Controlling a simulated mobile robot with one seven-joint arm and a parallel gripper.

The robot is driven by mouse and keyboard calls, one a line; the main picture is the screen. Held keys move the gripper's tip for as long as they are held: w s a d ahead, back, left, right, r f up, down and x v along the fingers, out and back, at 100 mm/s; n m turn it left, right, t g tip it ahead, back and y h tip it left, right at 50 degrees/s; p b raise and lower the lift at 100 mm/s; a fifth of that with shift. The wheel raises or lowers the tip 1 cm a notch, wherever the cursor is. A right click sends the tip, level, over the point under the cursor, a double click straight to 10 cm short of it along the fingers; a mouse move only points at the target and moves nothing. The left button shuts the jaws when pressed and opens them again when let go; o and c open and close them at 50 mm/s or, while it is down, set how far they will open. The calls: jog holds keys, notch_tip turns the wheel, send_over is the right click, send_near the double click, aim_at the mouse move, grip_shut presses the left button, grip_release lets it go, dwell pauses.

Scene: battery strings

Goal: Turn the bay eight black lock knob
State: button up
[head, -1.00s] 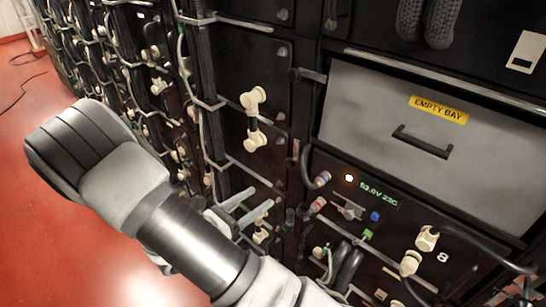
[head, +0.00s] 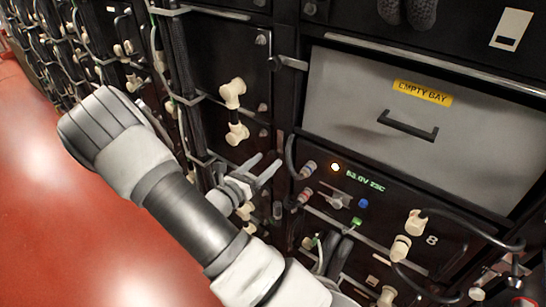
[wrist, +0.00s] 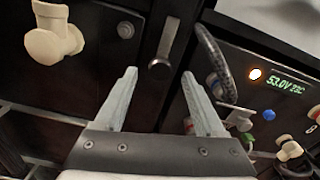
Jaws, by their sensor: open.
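Bay eight is the dark module (head: 385,205) with a printed 8 and a green readout, below the grey empty bay. A dark cylindrical knob (head: 277,212) stands at its left edge; I cannot tell for certain that it is the lock knob. My gripper (head: 268,165) is open and empty, left of the bay's front, its fingers pointing right. In the wrist view a dark rounded post (wrist: 168,38) shows beyond and between the open fingertips (wrist: 159,74), apart from them. The view does not settle whether it is the same part.
A grey drawer front (head: 350,85) with a yellow EMPTY BAY label is above. Cream connectors (head: 233,93) are on the left module, and others (head: 416,222) with a black cable are on bay eight. A black cable (head: 290,155) loops close right of my gripper. Red floor (head: 60,220) is open left.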

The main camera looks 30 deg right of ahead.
aim_at(272, 157)
jog(key=shift+x, duration=2.05)
grip_shut()
